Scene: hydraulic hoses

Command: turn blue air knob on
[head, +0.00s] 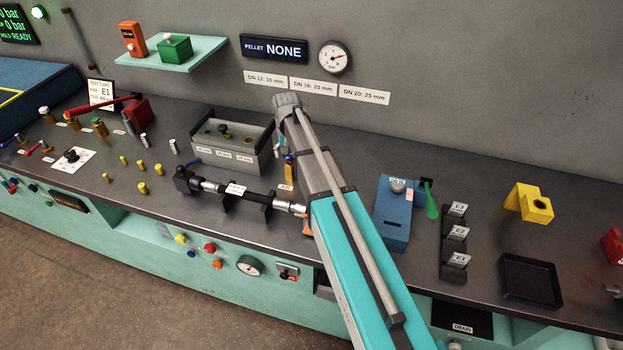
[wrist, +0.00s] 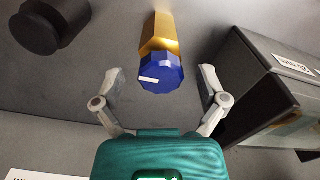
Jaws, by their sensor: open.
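The blue air knob (wrist: 161,74) is a faceted blue cap with a white mark, on a brass-coloured body (wrist: 162,32). The mark runs roughly crosswise in the wrist view. In the head view the blue knob (head: 289,158) stands on the bench, just left of my arm. My gripper (wrist: 162,86) is open, with one finger on each side of the knob and a visible gap on both sides. It holds nothing. In the head view my arm largely hides the gripper.
A grey box with labels (head: 225,157) stands close to the knob on the left; a dark box (wrist: 268,80) is near my right finger in the wrist view. A hose fixture (head: 236,188) lies in front. A blue device (head: 393,212) stands right of my arm.

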